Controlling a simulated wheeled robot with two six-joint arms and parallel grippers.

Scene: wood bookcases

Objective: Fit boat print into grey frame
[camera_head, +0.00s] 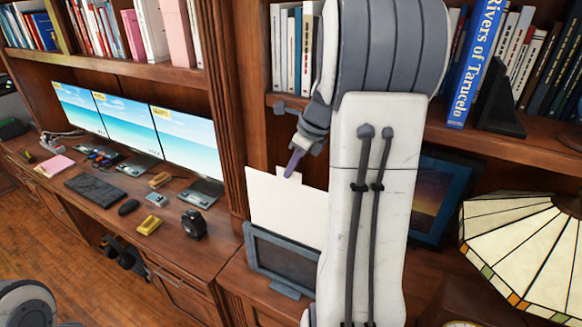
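A grey frame (249,262) with a dark panel stands on the lower shelf, just left of my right forearm, which hides its right end. A blank pale sheet with a small top tab, seemingly the boat print (275,208), stands upright directly above and behind the frame's top edge. No boat picture shows on its visible face. My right gripper (291,166) points down, its purple fingertips at the tab and seemingly closed on it. Whether the sheet's lower edge is inside the frame cannot be told. My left gripper is out of view.
A dark blue frame with a sunset picture (440,195) stands behind my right arm. A stained-glass lamp (520,250) is at the right. Books and a black bookend (500,105) fill the shelf above. Monitors (185,140) and small items crowd the left desk.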

